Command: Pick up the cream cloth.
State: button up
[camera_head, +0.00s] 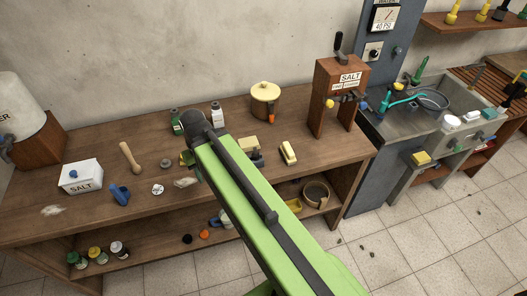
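I cannot tell for sure which thing is the cream cloth. A cream, folded-looking piece (249,144) lies on the wooden bench just right of my green arm. A pale yellow and white bar-like piece (288,153) lies farther right, near the bench's front edge. A flat greyish-white piece (186,182) lies left of my arm. My arm reaches from the lower right up over the bench and hides part of its middle. I cannot make out my gripper's fingers.
The wooden bench (90,222) carries a salt box (81,177), a wooden pestle-like tool (130,158), a lidded pot (264,99) and a wooden salt dispenser (338,88). A sink (430,122) stands at right. Bottles (118,248) stand on the lower shelf. Tiled floor lies open in front.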

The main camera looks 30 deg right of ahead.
aim_at(246, 144)
jog(key=k, duration=0.6)
jog(key=z, duration=0.5)
jog(key=i, duration=1)
jog(key=z, duration=0.2)
jog(key=k, duration=0.5)
jog(key=u, duration=1.65)
jog(key=i, duration=0.65)
jog(key=u, duration=0.15)
